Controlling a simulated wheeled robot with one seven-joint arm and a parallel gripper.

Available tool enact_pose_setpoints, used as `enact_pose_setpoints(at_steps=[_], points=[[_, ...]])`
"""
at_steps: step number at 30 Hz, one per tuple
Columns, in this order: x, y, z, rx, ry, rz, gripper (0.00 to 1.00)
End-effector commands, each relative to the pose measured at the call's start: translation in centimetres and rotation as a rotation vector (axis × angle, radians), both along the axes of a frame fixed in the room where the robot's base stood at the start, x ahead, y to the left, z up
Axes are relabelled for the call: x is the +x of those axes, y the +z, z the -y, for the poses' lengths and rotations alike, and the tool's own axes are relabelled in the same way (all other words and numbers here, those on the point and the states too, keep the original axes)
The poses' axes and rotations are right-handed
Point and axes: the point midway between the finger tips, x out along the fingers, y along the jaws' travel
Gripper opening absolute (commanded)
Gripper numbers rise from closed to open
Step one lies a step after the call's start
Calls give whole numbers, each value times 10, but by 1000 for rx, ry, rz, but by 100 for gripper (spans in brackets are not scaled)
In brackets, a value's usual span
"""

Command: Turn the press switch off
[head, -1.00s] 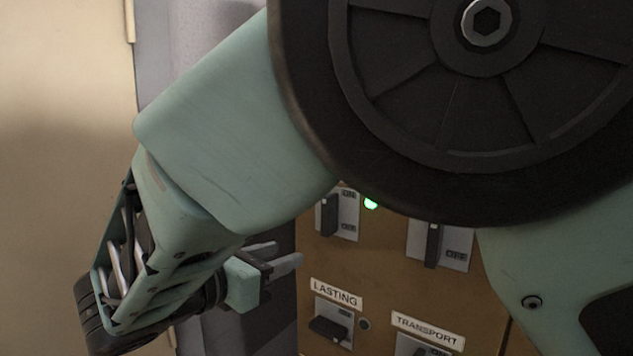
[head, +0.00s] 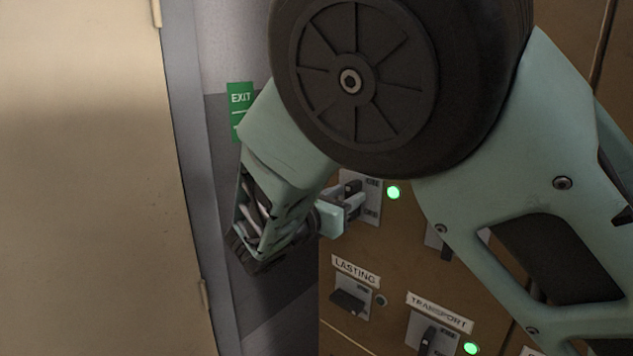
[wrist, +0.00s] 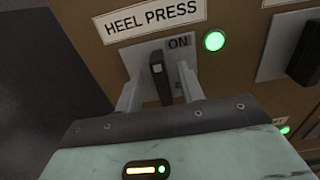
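The press switch (wrist: 157,75) is a dark upright lever on a grey plate under the label HEEL PRESS (wrist: 155,17) in the wrist view. The lever stands up toward the ON mark, and a green lamp (wrist: 214,41) beside it is lit. My gripper (wrist: 160,80) is open, with one pale finger on each side of the lever and gaps visible between. In the head view the switch (head: 352,187) is partly hidden behind my gripper (head: 358,199). The lower part of the plate is hidden by my gripper in the wrist view.
Below are the LASTING switch (head: 348,301), its lamp unlit, and the TRANSPORT switch (head: 428,340) with a lit green lamp (head: 471,348). Another switch (wrist: 303,55) lies right of the press switch. A green EXIT sign (head: 240,98) and a pale door-like panel (head: 90,180) are at left.

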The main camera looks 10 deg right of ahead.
Motion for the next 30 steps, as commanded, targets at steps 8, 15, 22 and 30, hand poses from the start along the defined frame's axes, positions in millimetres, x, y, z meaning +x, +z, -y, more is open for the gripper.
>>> enact_pose_setpoints(at_steps=[8,15,22,30], points=[[13,0,18,0,0,0,38],[14,0,19,1,0,1,38],[14,0,19,1,0,1,0],[14,-1,19,13,0,16,0]])
